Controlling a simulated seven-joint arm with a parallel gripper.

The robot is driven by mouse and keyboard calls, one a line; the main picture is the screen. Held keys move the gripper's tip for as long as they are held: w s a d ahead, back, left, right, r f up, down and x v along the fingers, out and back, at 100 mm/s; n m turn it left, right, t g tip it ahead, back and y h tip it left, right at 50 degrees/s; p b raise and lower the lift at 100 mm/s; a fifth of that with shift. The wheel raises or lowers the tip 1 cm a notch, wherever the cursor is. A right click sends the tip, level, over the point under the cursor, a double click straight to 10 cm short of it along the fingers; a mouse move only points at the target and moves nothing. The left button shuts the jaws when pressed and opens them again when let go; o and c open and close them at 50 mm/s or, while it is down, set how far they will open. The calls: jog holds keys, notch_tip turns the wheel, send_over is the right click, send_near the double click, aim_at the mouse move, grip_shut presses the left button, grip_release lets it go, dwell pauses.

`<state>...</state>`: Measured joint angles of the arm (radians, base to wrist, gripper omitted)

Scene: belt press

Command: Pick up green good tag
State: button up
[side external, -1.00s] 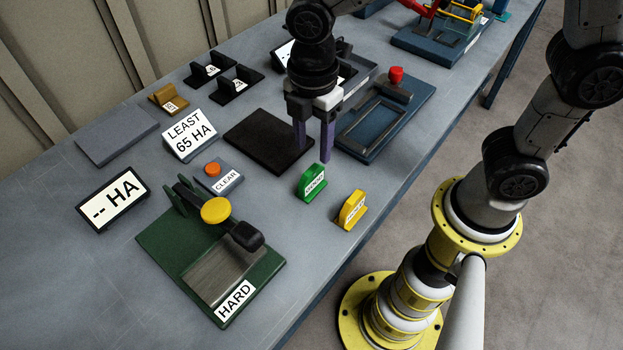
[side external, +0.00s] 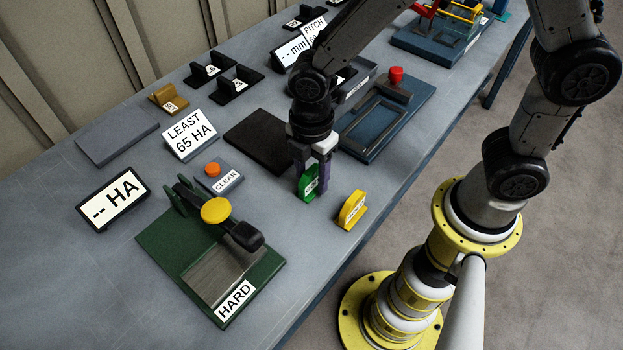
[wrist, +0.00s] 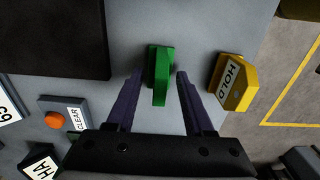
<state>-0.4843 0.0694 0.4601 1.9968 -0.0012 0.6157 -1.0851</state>
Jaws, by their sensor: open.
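The green good tag (side external: 308,188) stands upright on the grey bench near its front edge; my fingers partly cover it in the side view. It also shows in the wrist view (wrist: 160,76), its label face not visible there. My gripper (side external: 311,184) is low over the tag, pointing down. Its purple fingers (wrist: 159,92) are open, one on each side of the tag, with a visible gap to it on both sides in the wrist view.
A yellow HOLD tag (side external: 352,209) stands close to the right. A black pad (side external: 262,139) lies behind the green tag. A green HARD fixture (side external: 160,236) with a yellow knob is at left, and a blue tray fixture (side external: 420,97) is at back right.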

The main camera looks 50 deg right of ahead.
grip_shut()
jog(key=shift+r, duration=0.15)
jog(key=shift+r, duration=0.25)
notch_tip(320, 180, up, 2)
jog(key=shift+r, duration=0.1)
jog(key=s+d+r, duration=0.6)
jog(key=s+r, duration=0.4)
jog(key=s, duration=0.2)
jog(key=shift+s+d, duration=0.2)
jog(key=shift+d, duration=0.1)
